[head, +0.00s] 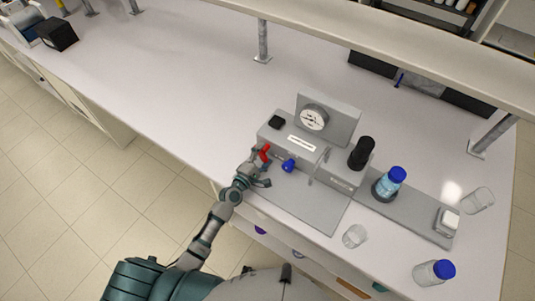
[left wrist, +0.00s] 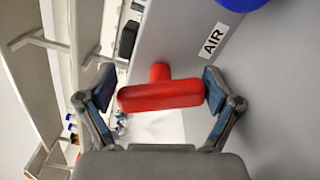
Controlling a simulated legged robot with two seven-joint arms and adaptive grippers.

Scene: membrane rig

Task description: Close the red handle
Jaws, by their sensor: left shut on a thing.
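The red handle (head: 265,152) is on the front left of the grey membrane rig (head: 330,165). In the left wrist view the red handle (left wrist: 160,96) is a T shape, with its bar lying across the picture and its stem going into the grey panel. My left gripper (head: 261,168) is at the handle. In the left wrist view its fingers (left wrist: 160,90) are on both sides of the bar, and it is shut on the handle. An "AIR" label (left wrist: 212,40) is beside the handle. My right gripper is not in view.
A blue knob (head: 288,165) is just right of the red handle. The rig also carries a round gauge (head: 313,118), a black cylinder (head: 362,152) and a blue-capped bottle (head: 389,184). Glass beakers (head: 355,236) stand to the right. The bench left of the rig is clear.

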